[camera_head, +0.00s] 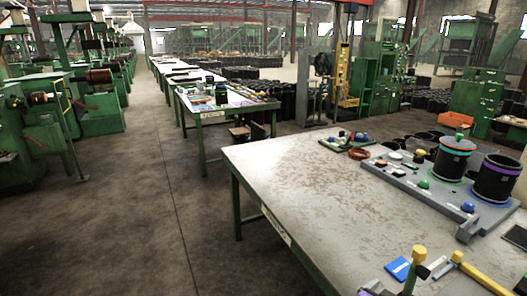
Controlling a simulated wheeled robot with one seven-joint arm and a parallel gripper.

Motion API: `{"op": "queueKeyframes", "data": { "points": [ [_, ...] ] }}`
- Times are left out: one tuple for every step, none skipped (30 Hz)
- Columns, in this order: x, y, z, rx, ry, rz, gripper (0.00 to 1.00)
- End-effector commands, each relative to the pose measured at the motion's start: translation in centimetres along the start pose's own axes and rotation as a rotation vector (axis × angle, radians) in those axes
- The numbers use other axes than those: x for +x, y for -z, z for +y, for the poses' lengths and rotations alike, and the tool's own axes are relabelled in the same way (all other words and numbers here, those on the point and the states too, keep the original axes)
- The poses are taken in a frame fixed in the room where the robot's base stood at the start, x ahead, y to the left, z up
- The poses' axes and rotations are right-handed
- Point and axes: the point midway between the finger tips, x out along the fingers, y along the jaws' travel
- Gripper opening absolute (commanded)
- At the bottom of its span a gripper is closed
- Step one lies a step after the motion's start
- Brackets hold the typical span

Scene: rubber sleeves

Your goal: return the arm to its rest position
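My gripper and arm do not show in the head view. The worktable (290,190) in front has a worn pale top and green legs. On its right side lies a grey board (440,193) with two black cylinders standing on it. The left cylinder (450,164) has an orange ring near its top and a green knob above. The right cylinder (493,180) has a purple band. Small coloured knobs, among them a blue one (468,207) and a green one (423,184), sit on the board.
A yellow-headed tool (418,256), a blue card (398,269) and a yellow-handled tool (480,272) lie at the table's near edge. The table's left and middle are clear. Open floor (130,200) lies left, with green machines (40,120) beyond and another long table (215,103) behind.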

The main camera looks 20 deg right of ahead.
Motion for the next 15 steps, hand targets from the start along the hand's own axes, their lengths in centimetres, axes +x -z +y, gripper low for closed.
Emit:
{"op": "queueKeyframes", "data": {
  "points": [
    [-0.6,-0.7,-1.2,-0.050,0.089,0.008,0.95],
    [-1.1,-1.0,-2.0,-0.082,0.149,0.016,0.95],
    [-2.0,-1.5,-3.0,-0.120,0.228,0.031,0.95],
    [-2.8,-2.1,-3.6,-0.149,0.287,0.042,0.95],
    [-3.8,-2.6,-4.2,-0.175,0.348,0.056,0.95],
    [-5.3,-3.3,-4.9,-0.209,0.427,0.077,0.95],
    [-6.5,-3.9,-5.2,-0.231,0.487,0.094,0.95],
    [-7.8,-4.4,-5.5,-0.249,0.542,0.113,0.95],
    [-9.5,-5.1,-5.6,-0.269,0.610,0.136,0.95],
    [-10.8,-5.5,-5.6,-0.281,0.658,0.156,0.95],
    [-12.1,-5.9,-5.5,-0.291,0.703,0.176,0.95],
    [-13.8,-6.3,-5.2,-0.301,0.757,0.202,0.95],
    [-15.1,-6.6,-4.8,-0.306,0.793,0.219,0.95],
    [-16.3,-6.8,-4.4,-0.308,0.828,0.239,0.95],
    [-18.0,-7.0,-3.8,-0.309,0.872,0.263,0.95]
  ]
}}
